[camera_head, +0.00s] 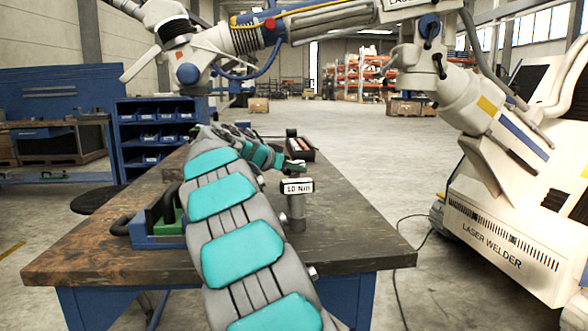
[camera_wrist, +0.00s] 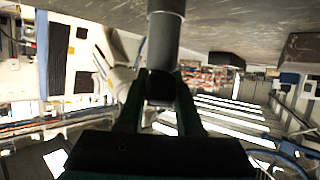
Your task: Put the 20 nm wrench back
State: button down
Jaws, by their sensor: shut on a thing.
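A wrench (camera_head: 297,212) with a thick grey cylinder hangs or stands upright over the workbench. A white label on the block at its top reads what looks like 10 Nm, not 20 Nm. My gripper (camera_head: 295,166) is at the top of this block, small and partly hidden in the head view. In the wrist view, which is upside down, my gripper (camera_wrist: 160,98) is shut on the dark end of the wrench, and the grey cylinder (camera_wrist: 165,35) runs from it towards the bench. I cannot tell whether the cylinder's end touches the bench.
A dark open case (camera_head: 302,150) with reddish contents lies on the workbench (camera_head: 355,235) behind the wrench. A blue holder (camera_head: 150,238) with black handles stands at the left, beside my arm. The bench top to the right is clear. A white laser welder (camera_head: 510,215) stands off to the right.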

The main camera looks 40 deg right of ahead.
jog(key=shift+f, duration=0.15)
jog(key=c, duration=0.6)
grip_release()
jog(key=shift+o, duration=0.2)
jog(key=shift+r, duration=0.25)
jog(key=v, duration=0.7)
jog(key=shift+a+b, duration=0.25)
jog(key=shift+b, duration=0.2)
jog(key=shift+s, duration=0.15)
